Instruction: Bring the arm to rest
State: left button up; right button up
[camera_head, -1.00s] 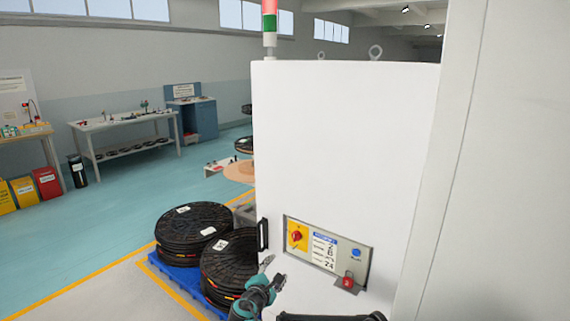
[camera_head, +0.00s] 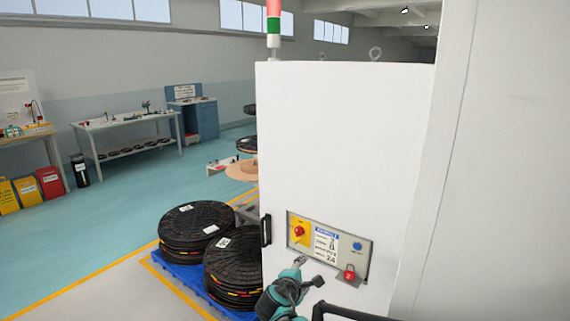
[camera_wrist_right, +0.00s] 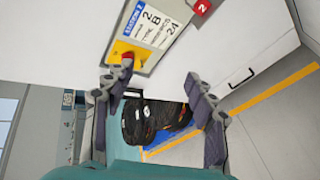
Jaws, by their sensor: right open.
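My right gripper (camera_head: 308,273) is at the bottom of the head view, in front of the white cabinet (camera_head: 340,140) and below its control panel (camera_head: 328,246). Its two fingers are spread and nothing is between them. In the right wrist view the open right gripper (camera_wrist_right: 163,95) shows with the panel (camera_wrist_right: 150,35) above it. My left gripper is out of view.
Stacked black reels (camera_head: 195,224) stand on a blue pallet (camera_head: 183,274) left of the cabinet. A black door handle (camera_head: 265,230) sticks out at its left edge. A white wall panel (camera_head: 490,160) fills the right side. Blue floor (camera_head: 80,235) lies open at left.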

jog(key=s+d+r+m+g+y, duration=0.1)
jog(key=s+d+m+g, duration=0.1)
jog(key=s+d+m, duration=0.35)
jog(key=s+d+r+m+g, duration=0.1)
jog(key=s+d+m, duration=0.2)
jog(key=s+d, duration=0.55)
jog(key=s+a+f+m+g+y, duration=0.1)
jog(key=s+m, duration=0.3)
jog(key=s, duration=0.6)
jog(key=s+a+f+m+g+y, duration=0.1)
jog(key=s+f+m, duration=0.3)
jog(key=s, duration=0.7)
jog(key=shift+y, duration=0.9)
